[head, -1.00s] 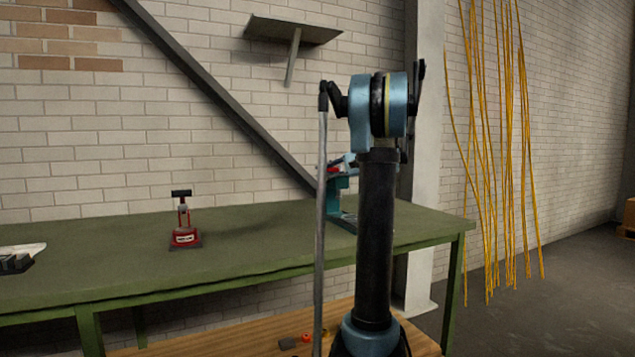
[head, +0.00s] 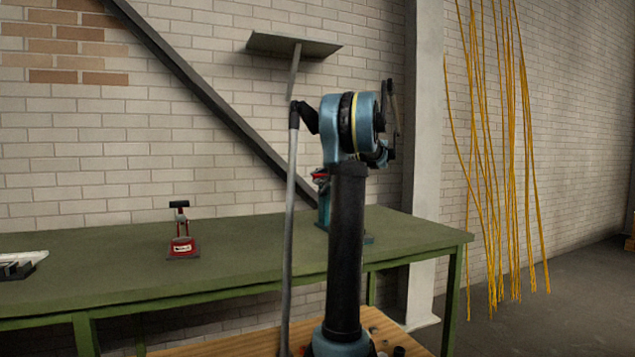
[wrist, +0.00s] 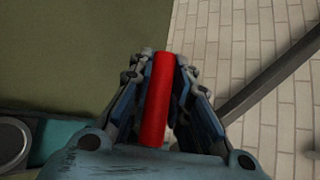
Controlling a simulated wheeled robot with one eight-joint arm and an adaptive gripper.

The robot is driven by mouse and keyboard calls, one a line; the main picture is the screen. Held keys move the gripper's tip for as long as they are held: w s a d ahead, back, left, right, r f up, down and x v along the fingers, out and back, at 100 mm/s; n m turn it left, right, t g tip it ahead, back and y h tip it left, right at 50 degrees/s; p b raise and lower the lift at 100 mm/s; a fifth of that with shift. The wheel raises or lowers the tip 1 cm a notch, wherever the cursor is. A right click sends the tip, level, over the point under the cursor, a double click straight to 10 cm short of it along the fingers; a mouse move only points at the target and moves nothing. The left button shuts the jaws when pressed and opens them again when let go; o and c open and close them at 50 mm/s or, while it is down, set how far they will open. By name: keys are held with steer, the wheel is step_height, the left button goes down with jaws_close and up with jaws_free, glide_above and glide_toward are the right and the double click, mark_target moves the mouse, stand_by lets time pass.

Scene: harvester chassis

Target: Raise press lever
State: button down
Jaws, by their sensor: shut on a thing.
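The teal press (head: 323,208) stands on the green table near its right end, partly hidden behind my arm. A small red part (head: 320,174) shows at its top left. In the wrist view, the red lever handle (wrist: 157,105) lies lengthwise between the fingers of my gripper (wrist: 164,58), which is shut on it. A teal surface, likely the press body (wrist: 62,138), shows at the lower left of the wrist view. In the head view my arm hides the grip, and the lever's angle cannot be told.
The green table (head: 110,260) runs along the brick wall. A small red and black device (head: 182,240) stands on it to the left. A dark diagonal beam (head: 215,105) and a wall shelf (head: 292,45) are behind. Yellow cables (head: 490,160) hang at right.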

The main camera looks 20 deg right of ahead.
steer(key=c, duration=1.5)
jaws_free()
steer(key=shift+w+d, duration=0.1)
steer(key=shift+o, duration=0.2)
steer(key=v, duration=1.2)
steer(key=shift+f, duration=0.15)
